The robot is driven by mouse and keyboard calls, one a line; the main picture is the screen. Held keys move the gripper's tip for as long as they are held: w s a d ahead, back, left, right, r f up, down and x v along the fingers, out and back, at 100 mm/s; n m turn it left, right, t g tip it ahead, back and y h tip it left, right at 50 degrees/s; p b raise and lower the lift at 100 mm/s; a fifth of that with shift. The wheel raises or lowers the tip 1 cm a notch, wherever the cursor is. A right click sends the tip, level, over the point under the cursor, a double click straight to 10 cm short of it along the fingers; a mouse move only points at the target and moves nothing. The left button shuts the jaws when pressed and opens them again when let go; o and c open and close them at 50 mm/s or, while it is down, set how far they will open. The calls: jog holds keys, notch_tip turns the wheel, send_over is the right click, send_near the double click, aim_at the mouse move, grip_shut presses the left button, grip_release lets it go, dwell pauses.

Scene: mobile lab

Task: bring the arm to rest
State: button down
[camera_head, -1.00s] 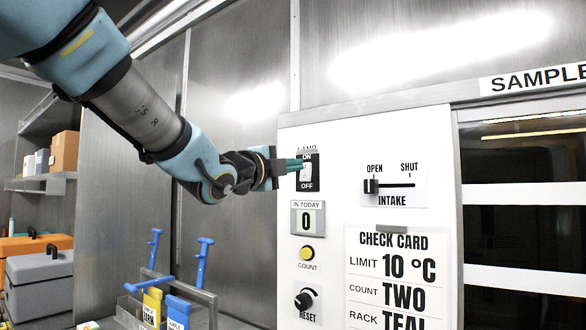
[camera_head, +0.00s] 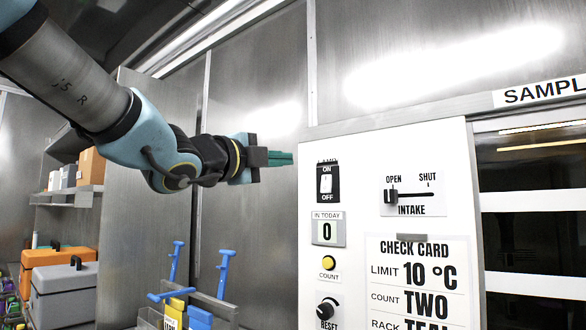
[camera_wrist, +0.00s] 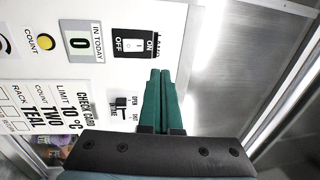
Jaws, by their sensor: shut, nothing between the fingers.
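My gripper (camera_head: 292,159) is in the middle of the head view, its teal fingers shut with nothing between them. It points right, toward the white control panel, and sits left of the lamp switch (camera_head: 325,184), with a gap between fingertips and switch in the picture. In the wrist view my gripper (camera_wrist: 161,72) shows its closed fingers below and right of the switch (camera_wrist: 134,45). My arm comes in from the upper left of the head view. The fingers cover nothing of the switch in the head view.
The white panel (camera_head: 400,150) carries the intake slider (camera_head: 391,196) at OPEN, a counter (camera_head: 327,231) reading 0, a yellow count button (camera_head: 329,263), a reset knob (camera_head: 327,309) and a check card (camera_head: 412,249). Blue-handled tools (camera_head: 224,262) stand below my arm. Cases (camera_head: 64,290) stand at left.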

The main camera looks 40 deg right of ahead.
jog(key=shift+s+a, duration=0.1)
jog(key=shift+a, duration=0.25)
dwell(0.3)
jog(key=w+a+f+n+t+y+p, duration=0.2)
jog(key=w+a+f+n+t+y, duration=0.45)
jog(key=w+f+n, duration=0.5)
jog(key=w+a+f+n+g+y+p, duration=0.1)
jog(key=w+a+f+n+y, duration=0.25)
jog(key=a+f, duration=0.3)
jog(key=w+a+f+n+g+y, duration=0.1)
jog(key=w+a+f+n+y, duration=0.25)
jog(key=a+f, duration=0.35)
jog(key=s+a+f+n+g+y+p, duration=0.1)
jog(key=s+a+f+n+g, duration=0.1)
jog(key=s+a+f+n, duration=0.2)
jog(key=s+a+f+n+g+y, duration=0.2)
jog(key=s+a+f+n+g, duration=0.1)
jog(key=a, duration=0.6)
jog(key=s+a+f+n+g+y+p, duration=0.1)
jog(key=s+a+f+n+g+y, duration=0.1)
jog(key=s+a+f+n, duration=0.3)
notch_tip(320, 180, down, 4)
jog(key=shift+a+r+n+g+p, duration=0.15)
jog(key=shift+a+n+g+p, duration=0.25)
jog(key=shift+a+n, duration=0.65)
